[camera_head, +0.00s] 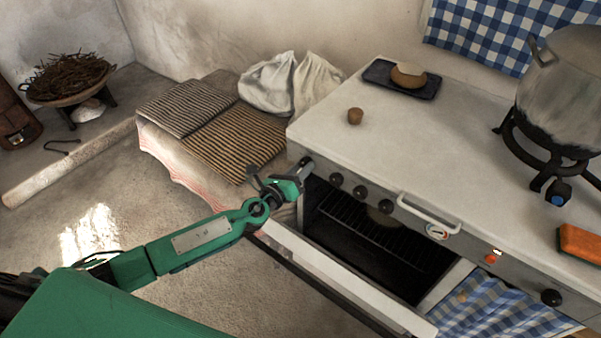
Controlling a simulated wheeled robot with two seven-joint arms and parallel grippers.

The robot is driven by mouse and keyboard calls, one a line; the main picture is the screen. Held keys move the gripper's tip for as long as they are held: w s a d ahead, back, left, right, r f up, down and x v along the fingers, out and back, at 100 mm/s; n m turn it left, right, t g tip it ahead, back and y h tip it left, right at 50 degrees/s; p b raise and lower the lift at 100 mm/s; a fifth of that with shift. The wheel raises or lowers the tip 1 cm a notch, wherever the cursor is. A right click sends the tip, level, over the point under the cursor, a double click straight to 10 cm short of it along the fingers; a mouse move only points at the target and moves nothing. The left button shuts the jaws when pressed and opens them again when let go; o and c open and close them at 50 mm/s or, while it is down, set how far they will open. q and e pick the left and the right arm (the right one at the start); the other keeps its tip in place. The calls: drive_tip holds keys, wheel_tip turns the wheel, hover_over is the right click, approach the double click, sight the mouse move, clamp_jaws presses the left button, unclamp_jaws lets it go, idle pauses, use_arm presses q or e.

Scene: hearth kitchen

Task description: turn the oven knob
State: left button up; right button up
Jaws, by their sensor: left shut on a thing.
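The white stove's front panel (460,243) carries a row of dark round knobs, with one knob (336,180), another (360,191) and a third (386,206) showing clearly. A separate dark knob (551,298) sits far to the right. My left gripper (303,168), on a green arm, is at the panel's left end, shut on the leftmost knob, which its fingers mostly hide. The knob's turn angle cannot be told. The oven door (340,283) hangs open below, showing a dark cavity with a rack. My right gripper is not in view.
A large pot (565,85) stands on a burner at the right. The open door juts out beside my arm.

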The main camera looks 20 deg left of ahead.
use_arm(q)
drive_tip(key=shift+n+b, duration=0.65)
drive_tip(key=shift+n, duration=4.75)
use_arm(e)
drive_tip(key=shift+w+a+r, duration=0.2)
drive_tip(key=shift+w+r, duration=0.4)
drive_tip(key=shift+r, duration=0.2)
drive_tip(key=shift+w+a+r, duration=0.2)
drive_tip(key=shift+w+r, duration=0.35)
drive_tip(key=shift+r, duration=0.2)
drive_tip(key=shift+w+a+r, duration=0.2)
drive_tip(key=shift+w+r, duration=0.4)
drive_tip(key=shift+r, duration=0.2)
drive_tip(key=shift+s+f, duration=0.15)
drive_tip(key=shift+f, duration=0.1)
use_arm(q)
drive_tip(key=o, duration=1)
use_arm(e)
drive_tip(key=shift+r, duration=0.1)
use_arm(q)
drive_tip(key=shift+s, duration=0.1)
